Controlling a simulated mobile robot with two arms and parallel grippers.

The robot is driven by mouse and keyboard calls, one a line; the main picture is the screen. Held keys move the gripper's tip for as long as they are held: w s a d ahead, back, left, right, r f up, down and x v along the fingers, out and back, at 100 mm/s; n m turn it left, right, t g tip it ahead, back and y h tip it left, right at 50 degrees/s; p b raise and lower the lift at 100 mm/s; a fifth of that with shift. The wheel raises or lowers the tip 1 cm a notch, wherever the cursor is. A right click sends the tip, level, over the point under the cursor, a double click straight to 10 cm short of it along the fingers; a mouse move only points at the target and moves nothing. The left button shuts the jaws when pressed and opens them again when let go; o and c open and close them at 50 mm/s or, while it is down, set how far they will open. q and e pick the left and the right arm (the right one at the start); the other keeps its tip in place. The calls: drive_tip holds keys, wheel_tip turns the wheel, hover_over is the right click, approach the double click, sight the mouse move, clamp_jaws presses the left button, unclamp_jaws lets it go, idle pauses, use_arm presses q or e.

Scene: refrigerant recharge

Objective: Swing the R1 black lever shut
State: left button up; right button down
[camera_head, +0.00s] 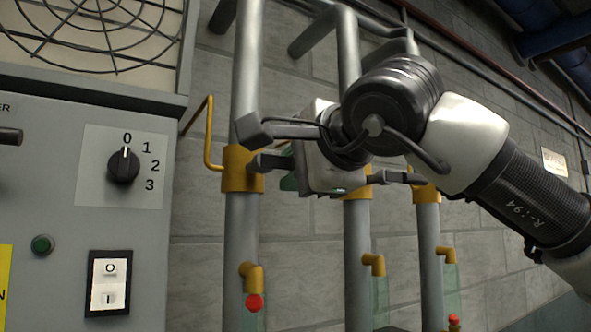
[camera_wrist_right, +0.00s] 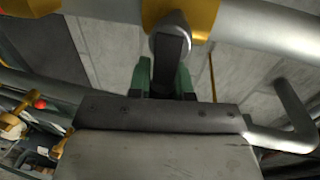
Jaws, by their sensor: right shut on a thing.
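Grey vertical pipes carry brass valves. The left valve (camera_head: 237,170) has a dark lever (camera_head: 268,162) that sticks out to the right toward my right gripper (camera_head: 287,166). In the right wrist view the black lever (camera_wrist_right: 172,62) comes from the brass valve body (camera_wrist_right: 182,14) and runs between the green-padded fingers of the right gripper (camera_wrist_right: 162,76), which is shut on it. I see no R1 label. The gripper body hides much of the middle valve (camera_head: 357,190). Another dark lever (camera_head: 400,177) is at the right valve (camera_head: 426,194). My left gripper is not in view.
A grey control panel (camera_head: 60,190) with a rotary knob (camera_head: 123,166) and a rocker switch (camera_head: 108,283) stands at the left. A thin yellow pipe (camera_head: 208,135) runs beside the left valve. Brass outlets, one with a red knob (camera_head: 254,302), sit lower on the pipes.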

idle(0.3)
drive_tip(key=c, duration=1)
unclamp_jaws()
drive_tip(key=shift+s, duration=0.15)
drive_tip(key=shift+c, duration=0.2)
drive_tip(key=shift+r, duration=0.1)
drive_tip(key=b+v, duration=0.5)
drive_tip(key=v, duration=0.5)
drive_tip(key=shift+s+d, duration=0.2)
drive_tip(key=shift+s, duration=0.15)
